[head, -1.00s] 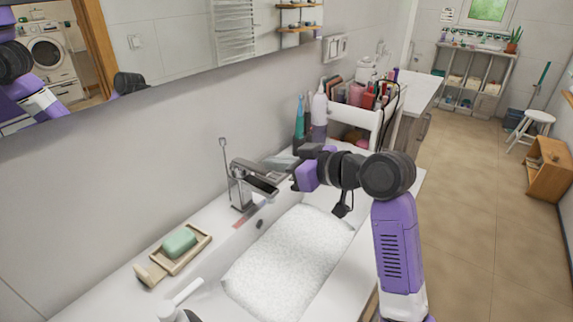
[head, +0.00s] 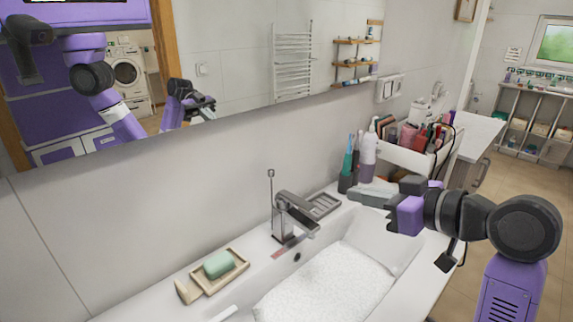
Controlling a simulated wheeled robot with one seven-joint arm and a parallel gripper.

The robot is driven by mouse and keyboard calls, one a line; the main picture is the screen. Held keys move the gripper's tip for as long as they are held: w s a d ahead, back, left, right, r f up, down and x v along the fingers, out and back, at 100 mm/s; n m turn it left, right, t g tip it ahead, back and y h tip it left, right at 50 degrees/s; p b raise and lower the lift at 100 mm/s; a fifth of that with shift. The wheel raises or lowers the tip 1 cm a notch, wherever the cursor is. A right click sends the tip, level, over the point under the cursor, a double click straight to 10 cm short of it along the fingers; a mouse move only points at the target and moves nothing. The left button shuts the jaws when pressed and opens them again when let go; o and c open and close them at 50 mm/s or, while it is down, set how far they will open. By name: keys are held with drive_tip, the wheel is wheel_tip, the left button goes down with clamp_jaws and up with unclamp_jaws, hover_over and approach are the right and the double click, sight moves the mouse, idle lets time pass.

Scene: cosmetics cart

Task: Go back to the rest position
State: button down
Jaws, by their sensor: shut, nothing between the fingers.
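My gripper (head: 391,208) is at the right of the head view, above the right end of the sink counter. It points left toward the wall, and its fingers are shut with nothing held. My purple and black arm reaches in from the lower right. The cosmetics cart (head: 405,157), a white caddy full of bottles and brushes, stands behind the gripper and apart from it. Part of the counter behind the gripper is hidden.
A chrome faucet (head: 290,217) stands at the sink (head: 385,250), which holds white foam. A green soap (head: 218,264) lies on a wooden dish (head: 230,278). A white bottle (head: 368,155) and a toothbrush cup (head: 346,184) stand near the wall. Open floor lies at the far right.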

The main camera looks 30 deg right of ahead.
drive_tip(key=d+r+m+t+h, duration=0.4)
drive_tip(key=d+r+m+h, duration=0.1)
drive_tip(key=d+h, duration=0.1)
drive_tip(key=s+a+f+m+h, duration=0.2)
drive_tip(key=s+a+f, duration=0.2)
drive_tip(key=f, duration=0.2)
drive_tip(key=s+a+f+m+h, duration=0.1)
drive_tip(key=s+a+f+h, duration=0.1)
drive_tip(key=s+a+f, duration=0.4)
drive_tip(key=s+a+f+n+g+y, duration=0.1)
drive_tip(key=s+a+f+n+y, duration=0.2)
drive_tip(key=s+a+f, duration=0.3)
drive_tip(key=s+a+f+n+g+y, duration=0.2)
drive_tip(key=s+a+f, duration=0.5)
drive_tip(key=s, duration=0.7)
drive_tip(key=shift+a+f+n+y, duration=0.2)
drive_tip(key=shift+f+n+y, duration=0.25)
drive_tip(key=shift+y, duration=0.75)
